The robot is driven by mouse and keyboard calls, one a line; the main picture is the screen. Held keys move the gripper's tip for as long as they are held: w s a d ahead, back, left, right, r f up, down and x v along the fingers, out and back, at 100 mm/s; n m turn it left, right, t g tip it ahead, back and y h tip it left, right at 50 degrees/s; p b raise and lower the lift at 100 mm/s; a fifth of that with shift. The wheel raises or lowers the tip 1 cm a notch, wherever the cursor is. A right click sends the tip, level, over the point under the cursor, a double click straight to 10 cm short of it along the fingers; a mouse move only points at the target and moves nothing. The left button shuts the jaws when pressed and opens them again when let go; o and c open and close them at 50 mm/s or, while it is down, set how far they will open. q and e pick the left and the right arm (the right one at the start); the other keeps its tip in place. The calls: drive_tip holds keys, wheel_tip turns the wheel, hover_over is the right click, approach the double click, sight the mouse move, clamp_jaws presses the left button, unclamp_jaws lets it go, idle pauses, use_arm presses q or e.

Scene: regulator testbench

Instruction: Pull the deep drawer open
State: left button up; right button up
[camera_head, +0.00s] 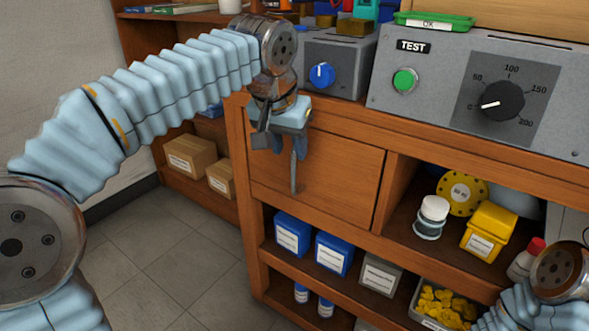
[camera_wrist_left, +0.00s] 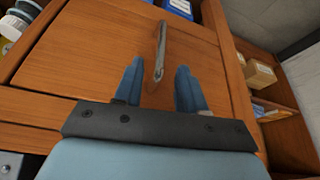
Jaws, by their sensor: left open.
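The deep drawer has a plain brown wooden front (camera_head: 345,180) and sits shut under the bench top. Its metal bar handle (camera_head: 295,178) stands upright near the left of the front. In the left wrist view the handle (camera_wrist_left: 161,45) shows ahead of my left gripper (camera_wrist_left: 158,73). The near end of the handle appears between the two blue fingertips. My left gripper (camera_head: 287,147) is open and hangs before the upper part of the drawer; I cannot tell whether it touches the handle. My right arm enters at the lower right, but its gripper is out of view.
The test unit (camera_head: 450,95) and a grey box with a blue knob (camera_head: 322,75) stand on the bench top. An open shelf on the right holds a white-lidded jar (camera_head: 433,210) and a yellow bin (camera_head: 489,232). Blue boxes (camera_head: 293,234) sit below. The floor (camera_head: 190,260) at left is clear.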

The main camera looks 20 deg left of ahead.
sight(293, 161)
use_arm(q)
drive_tip(key=b+x, duration=0.1)
drive_tip(key=x, duration=0.5)
drive_tip(key=shift+w+f, duration=0.15)
drive_tip(key=shift+f, duration=0.2)
drive_tip(key=shift+c, duration=0.4)
clamp_jaws()
